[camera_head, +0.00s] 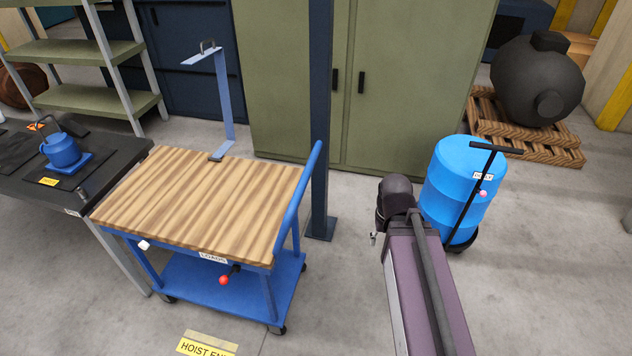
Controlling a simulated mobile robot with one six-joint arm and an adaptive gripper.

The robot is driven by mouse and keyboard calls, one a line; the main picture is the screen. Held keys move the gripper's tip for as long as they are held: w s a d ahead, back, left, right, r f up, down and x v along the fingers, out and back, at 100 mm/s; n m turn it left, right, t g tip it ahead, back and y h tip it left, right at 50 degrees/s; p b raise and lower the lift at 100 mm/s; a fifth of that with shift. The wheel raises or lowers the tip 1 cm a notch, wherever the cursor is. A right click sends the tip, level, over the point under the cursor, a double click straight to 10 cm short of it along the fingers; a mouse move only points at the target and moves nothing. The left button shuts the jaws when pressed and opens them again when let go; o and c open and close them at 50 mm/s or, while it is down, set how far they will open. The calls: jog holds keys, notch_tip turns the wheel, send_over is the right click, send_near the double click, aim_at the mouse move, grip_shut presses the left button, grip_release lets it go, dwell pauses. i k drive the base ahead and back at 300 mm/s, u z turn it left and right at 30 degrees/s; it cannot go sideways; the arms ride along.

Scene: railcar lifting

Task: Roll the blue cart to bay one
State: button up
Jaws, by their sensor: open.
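The blue cart (235,287) stands left of centre on small dark casters. It has a striped wooden top (200,195), a blue lower shelf and a blue push handle (302,195) on its right side. A white tag and a red knob show on its front edge. My gripper (374,238) is mostly hidden behind my arm; only a small grey tip shows, right of the cart and apart from it. I see no load in it. No marking that reads bay one is visible.
A dark workbench (105,165) with a blue pot stands close at the cart's left. A dark blue post (320,120) rises just behind its handle. A blue drum (455,185) on a dolly stands right of my arm. Yellow floor lettering (205,347) lies in front.

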aim_at(215, 215)
jog(key=k, duration=1.45)
jog(key=u, duration=0.65)
jog(key=i, duration=1.3)
